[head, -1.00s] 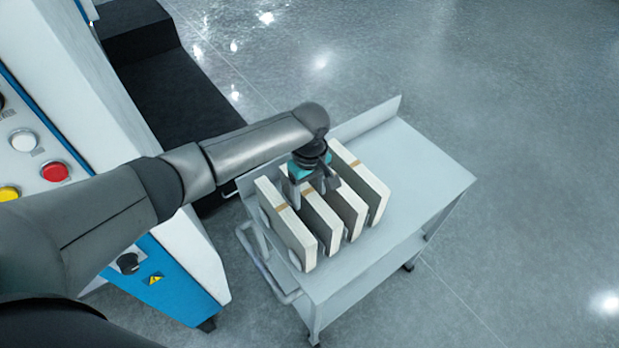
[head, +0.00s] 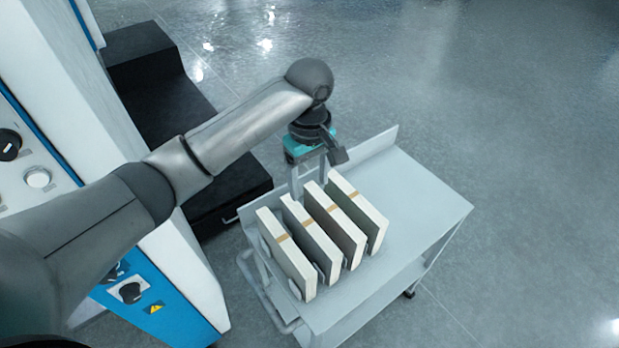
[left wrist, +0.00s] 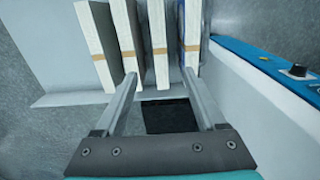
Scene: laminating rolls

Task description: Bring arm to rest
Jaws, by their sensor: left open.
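My left arm comes in from the left in the head view, and its left gripper (head: 311,172) hangs above the far side of the cart, just behind the row of boards. It is open and empty. In the left wrist view the two fingers (left wrist: 162,95) stand wide apart, with board ends beyond them. Several cream boards with brown bands (head: 288,258) stand upright side by side on the grey cart (head: 425,190). The boards also show at the top of the left wrist view (left wrist: 124,35). My right gripper is in neither view.
A white and blue machine with knobs (head: 130,292) stands at the left, close to my arm. A black step-like block (head: 160,85) lies behind it. The cart's right part is bare, and the floor (head: 500,90) beyond is open.

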